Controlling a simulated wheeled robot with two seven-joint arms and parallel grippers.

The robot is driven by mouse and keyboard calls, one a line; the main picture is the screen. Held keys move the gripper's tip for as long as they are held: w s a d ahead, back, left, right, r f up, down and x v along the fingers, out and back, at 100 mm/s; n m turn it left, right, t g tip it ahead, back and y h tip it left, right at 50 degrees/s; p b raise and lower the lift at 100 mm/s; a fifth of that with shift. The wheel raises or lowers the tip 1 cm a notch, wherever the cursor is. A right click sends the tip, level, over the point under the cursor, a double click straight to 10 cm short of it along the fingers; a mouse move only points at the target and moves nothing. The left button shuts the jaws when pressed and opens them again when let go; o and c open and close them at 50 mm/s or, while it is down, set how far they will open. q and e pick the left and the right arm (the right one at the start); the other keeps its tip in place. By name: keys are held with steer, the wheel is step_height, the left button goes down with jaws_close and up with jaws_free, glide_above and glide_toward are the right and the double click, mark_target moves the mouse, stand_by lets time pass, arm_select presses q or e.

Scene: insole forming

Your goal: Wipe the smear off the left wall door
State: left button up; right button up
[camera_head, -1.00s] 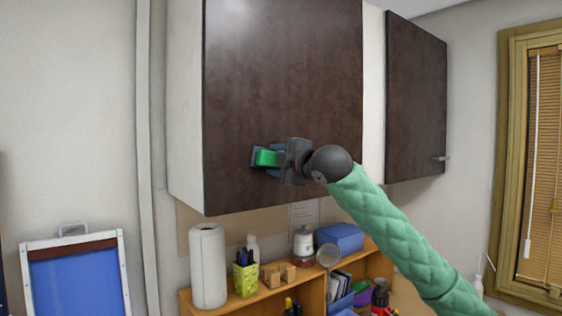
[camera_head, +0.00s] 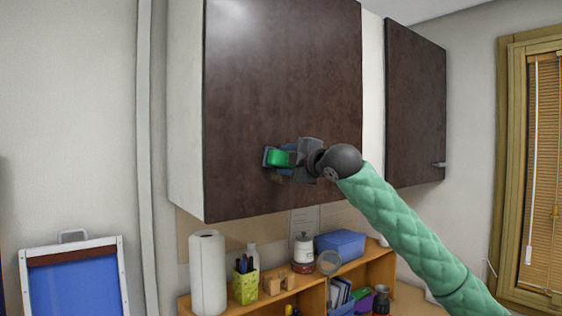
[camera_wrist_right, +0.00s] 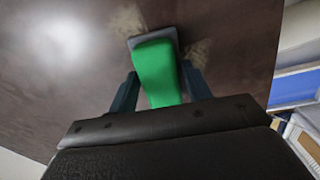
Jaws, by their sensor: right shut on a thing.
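The left wall door (camera_head: 290,75) is a dark brown cupboard door. My right gripper (camera_head: 288,159) is shut on the green handle of a wiping tool (camera_head: 278,158). The tool's grey pad (camera_head: 266,157) is at the lower middle of the door and looks to be against its surface. In the right wrist view, the green handle (camera_wrist_right: 157,72) stands between the two fingers, with the grey pad (camera_wrist_right: 152,38) beyond it. Pale beige smear patches (camera_wrist_right: 198,52) show on both sides of the pad; part may be hidden behind it. My left gripper is not in view.
A second dark door (camera_head: 415,100) with a small handle is to the right. Below is a wooden shelf (camera_head: 310,299) with a paper roll (camera_head: 207,272), a green pen holder (camera_head: 245,285) and a blue box (camera_head: 340,243). The door's upper area is clear.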

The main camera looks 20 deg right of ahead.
steer(key=w+d, duration=0.3)
steer(key=d, duration=0.5)
stand_by(0.9)
steer(key=shift+s, duration=0.15)
steer(key=shift+b+v, duration=0.55)
steer(key=shift+v, duration=2.4)
steer(key=v, duration=0.3)
steer(key=shift+r+b, duration=0.1)
steer(key=shift+b, duration=0.2)
